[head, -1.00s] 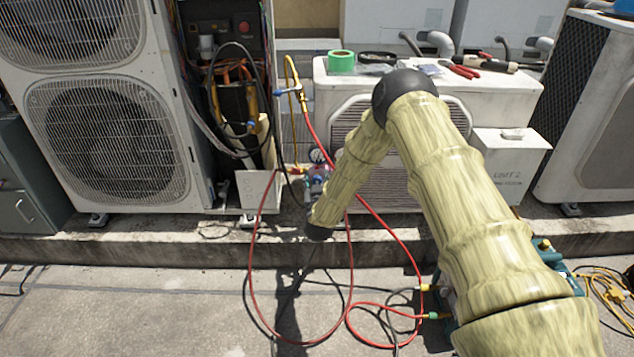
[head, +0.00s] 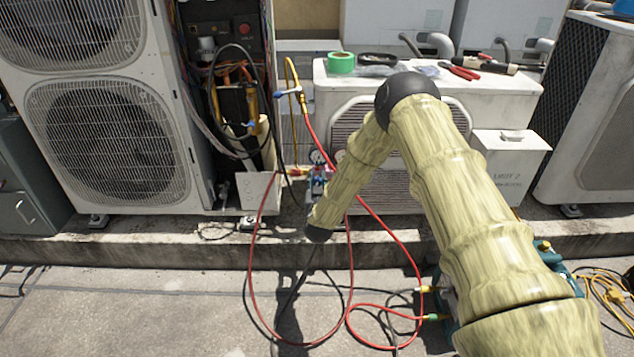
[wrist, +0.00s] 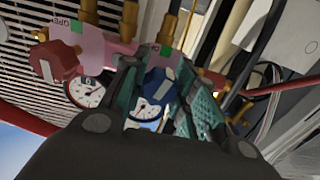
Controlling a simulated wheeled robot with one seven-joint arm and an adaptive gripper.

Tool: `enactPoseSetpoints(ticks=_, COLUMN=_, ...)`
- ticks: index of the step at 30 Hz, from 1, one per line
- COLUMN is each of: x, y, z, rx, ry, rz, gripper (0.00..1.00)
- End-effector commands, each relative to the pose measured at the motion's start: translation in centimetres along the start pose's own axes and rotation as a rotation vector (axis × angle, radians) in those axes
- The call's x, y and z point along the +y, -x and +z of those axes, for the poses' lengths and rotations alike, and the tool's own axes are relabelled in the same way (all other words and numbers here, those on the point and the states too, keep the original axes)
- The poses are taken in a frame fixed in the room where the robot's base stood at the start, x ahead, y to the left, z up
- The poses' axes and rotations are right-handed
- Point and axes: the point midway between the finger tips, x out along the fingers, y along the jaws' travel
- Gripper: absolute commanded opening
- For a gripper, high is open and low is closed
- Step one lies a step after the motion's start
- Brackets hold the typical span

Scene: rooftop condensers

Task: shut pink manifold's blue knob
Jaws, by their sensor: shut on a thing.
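The pink manifold (wrist: 97,46) fills the upper left of the wrist view, with brass fittings, two round gauges and a red knob (wrist: 55,62) on its left. Its blue knob (wrist: 160,86) sits between the teal fingers of my gripper (wrist: 160,100). The fingers are closed on the blue knob from both sides. In the head view the manifold (head: 317,176) is small and partly covered by my arm, and my gripper's fingers cannot be made out there.
A red hose (head: 256,255) loops from the manifold area to the ground. A large condenser (head: 110,140) stands at left. A smaller white unit (head: 500,95) behind my arm carries green tape (head: 341,62) and red-handled pliers (head: 460,72). The paved floor at front left is clear.

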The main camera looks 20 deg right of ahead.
Motion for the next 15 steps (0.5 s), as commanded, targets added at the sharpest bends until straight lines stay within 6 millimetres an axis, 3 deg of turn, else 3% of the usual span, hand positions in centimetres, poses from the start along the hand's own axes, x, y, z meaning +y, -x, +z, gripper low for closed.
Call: enactPoseSetpoints(ticks=15, x=0.1, y=0.02, z=0.07, rx=-0.001, ry=-0.451, rz=0.003, gripper=0.04)
